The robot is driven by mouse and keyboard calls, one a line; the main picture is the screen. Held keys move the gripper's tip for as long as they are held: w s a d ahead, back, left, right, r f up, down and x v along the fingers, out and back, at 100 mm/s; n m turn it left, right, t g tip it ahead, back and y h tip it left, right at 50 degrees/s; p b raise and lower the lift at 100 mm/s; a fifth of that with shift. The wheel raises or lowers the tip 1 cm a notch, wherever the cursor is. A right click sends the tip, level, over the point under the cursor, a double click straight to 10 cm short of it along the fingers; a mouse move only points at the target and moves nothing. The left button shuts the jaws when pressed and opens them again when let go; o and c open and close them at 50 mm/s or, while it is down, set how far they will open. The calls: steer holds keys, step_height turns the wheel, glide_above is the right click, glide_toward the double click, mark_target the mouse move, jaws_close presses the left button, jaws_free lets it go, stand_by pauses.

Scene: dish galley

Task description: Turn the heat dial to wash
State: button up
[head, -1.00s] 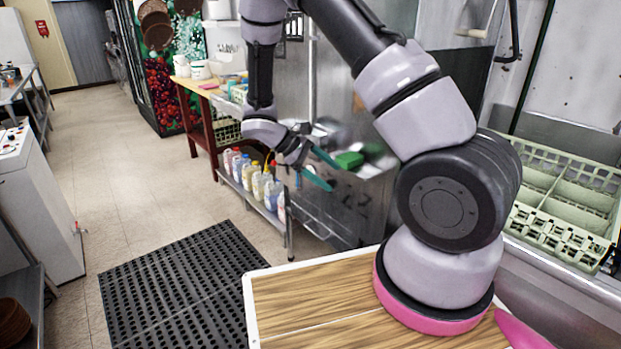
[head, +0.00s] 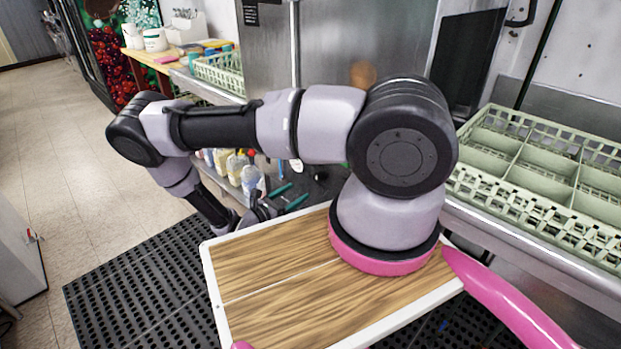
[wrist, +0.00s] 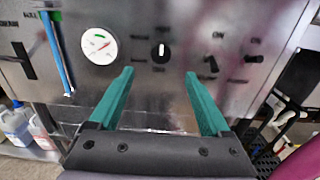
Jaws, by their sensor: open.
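A steel control panel (wrist: 140,95) fills the wrist view. It carries a small dial with a black-and-white knob (wrist: 160,53), a black knob (wrist: 211,66) to its right, and another dark knob (wrist: 282,61) farther right. The small dial appears between and just above the fingertips; contact is not visible. In the head view my gripper (head: 287,195) is low, beyond the wooden top, and the knobs are hidden.
A round white gauge (wrist: 99,46) and a blue vertical handle (wrist: 57,55) are left of the small dial. Bottles (head: 237,168) stand on a low shelf beyond my gripper. A green dish rack (head: 520,170) is at right. A black mat (head: 135,285) covers the floor.

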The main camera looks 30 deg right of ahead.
mark_target(316, 179)
steer(key=x, duration=0.9)
steer(key=shift+w+d, duration=0.1)
steer(key=shift+d, duration=0.25)
jaws_close()
